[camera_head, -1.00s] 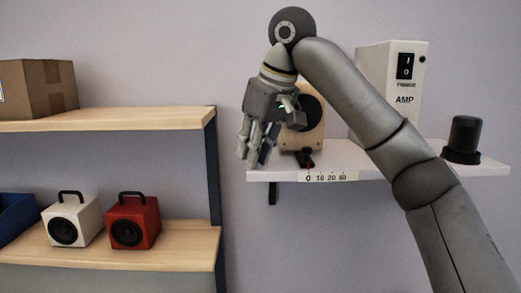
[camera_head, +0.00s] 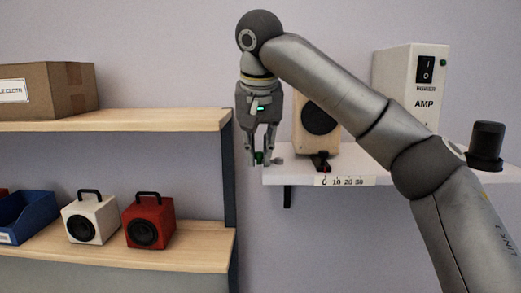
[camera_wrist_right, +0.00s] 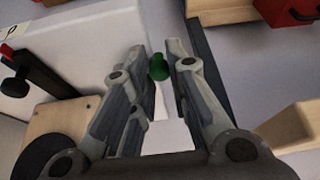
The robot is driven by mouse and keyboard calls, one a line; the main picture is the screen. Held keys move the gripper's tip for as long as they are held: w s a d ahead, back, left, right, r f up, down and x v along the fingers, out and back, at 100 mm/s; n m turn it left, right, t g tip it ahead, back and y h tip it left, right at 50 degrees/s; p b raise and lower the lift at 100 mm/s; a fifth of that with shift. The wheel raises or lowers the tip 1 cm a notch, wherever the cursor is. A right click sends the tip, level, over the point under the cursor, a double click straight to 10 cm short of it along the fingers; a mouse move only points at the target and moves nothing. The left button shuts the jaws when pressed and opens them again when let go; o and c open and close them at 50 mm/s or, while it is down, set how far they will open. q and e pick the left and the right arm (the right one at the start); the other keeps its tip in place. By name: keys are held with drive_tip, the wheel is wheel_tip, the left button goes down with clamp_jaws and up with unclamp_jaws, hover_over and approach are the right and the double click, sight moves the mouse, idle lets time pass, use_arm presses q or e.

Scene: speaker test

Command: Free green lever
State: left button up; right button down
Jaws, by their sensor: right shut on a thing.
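The green lever (camera_wrist_right: 158,67) shows as a small green knob between the fingertips of my right gripper (camera_wrist_right: 163,70) in the right wrist view. In the head view my right gripper (camera_head: 258,158) points down at the left end of the white wall shelf (camera_head: 380,172). It is shut on the green lever, and only a bit of green (camera_head: 260,157) shows there. The fingers hide most of the lever and how it is joined to the shelf. My left gripper is not in view.
A wooden speaker (camera_head: 319,116) with a red-and-black pointer (camera_head: 323,163) stands right of my gripper, above a scale (camera_head: 345,181). The AMP box (camera_head: 401,85) and a black cylinder (camera_head: 487,145) stand farther right. Left is a wooden rack (camera_head: 170,123) with white (camera_head: 92,218) and red (camera_head: 150,221) speakers.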

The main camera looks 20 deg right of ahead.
idle(0.3)
drive_tip(key=c, duration=1.4)
unclamp_jaws()
drive_tip(key=shift+w, duration=0.1)
drive_tip(key=shift+r, duration=0.1)
drive_tip(key=v, duration=1.1)
drive_tip(key=shift+a+r, duration=0.1)
drive_tip(key=shift+r, duration=0.3)
